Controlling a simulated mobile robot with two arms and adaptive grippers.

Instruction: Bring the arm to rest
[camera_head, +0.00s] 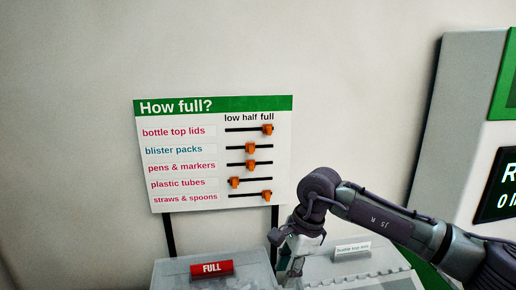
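My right arm (380,219) comes in from the lower right and bends down at the wrist. My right gripper (293,268) points down at the bottom of the view, between two bins and below the "How full?" board (215,107). Its fingers are small and partly hidden, so I cannot tell whether they are open or shut. I see nothing clearly held in it. My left gripper is not in view.
The board has orange sliders: bottle top lids (268,129) and straws & spoons at full, blister packs and pens & markers at half, plastic tubes at low. A red FULL sign (211,268) is on the left bin (172,271). A grey-green unit (470,90) stands right.

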